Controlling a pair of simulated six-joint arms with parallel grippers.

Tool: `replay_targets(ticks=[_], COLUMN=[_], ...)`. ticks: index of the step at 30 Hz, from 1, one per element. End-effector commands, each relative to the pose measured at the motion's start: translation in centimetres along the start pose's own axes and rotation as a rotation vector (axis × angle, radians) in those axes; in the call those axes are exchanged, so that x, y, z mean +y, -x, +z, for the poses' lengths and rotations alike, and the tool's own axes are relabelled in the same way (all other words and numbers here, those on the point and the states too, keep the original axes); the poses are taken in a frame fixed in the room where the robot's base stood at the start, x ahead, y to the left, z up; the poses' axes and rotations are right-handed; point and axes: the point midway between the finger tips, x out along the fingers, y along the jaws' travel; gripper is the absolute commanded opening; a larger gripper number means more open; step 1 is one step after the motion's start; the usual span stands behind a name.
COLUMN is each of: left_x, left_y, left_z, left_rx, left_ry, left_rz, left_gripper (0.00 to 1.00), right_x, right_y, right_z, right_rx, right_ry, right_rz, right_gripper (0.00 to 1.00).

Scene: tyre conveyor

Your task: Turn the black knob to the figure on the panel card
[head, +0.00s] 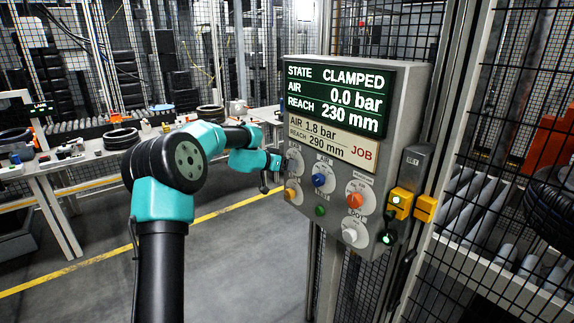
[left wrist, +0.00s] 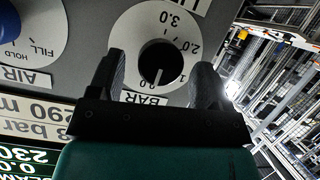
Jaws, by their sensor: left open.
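The black knob (left wrist: 160,62) sits on a round white dial marked 0.0 to 3.0, labelled BAR. Its white pointer line is at the 0.0 mark. The panel card (head: 333,138) reads AIR 1.8 bar, REACH 290 mm, JOB. The screen (head: 335,97) above reads STATE CLAMPED, AIR 0.0 bar, REACH 230 mm. My left gripper (head: 272,168) is at the panel's left edge, open. In the left wrist view its fingers (left wrist: 158,80) stand on either side of the knob, with gaps showing. In the head view the gripper partly hides this dial. My right gripper is out of view.
A blue AIR knob (head: 318,180) with HOLD and FILL marks is beside the dial.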

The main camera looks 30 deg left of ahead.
Motion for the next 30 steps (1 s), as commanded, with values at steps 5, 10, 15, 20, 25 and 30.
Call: replay_targets(ticks=[5,10,15,20,25,30], left_x=[0.04,0.03,0.03,0.03,0.02,0.01], left_y=[-0.97,-0.99,-0.97,-0.96,-0.96,-0.95], left_z=[-0.03,-0.03,-0.02,-0.02,-0.02,-0.02], left_rx=[0.0,0.0,0.0,0.0,0.0,0.0], left_ry=[0.0,0.0,0.0,0.0,0.0,0.0], left_rz=[0.0,0.0,0.0,0.0,0.0,0.0], left_gripper=[0.71,0.71,0.63,0.47,0.31,0.22], right_x=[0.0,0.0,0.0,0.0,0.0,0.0], right_y=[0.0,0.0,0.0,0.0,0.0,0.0], right_z=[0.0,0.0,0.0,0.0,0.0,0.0], right_rx=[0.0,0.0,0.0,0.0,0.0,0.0], right_ry=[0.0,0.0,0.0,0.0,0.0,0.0], right_rz=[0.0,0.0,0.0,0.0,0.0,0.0], right_gripper=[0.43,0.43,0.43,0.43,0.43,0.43])
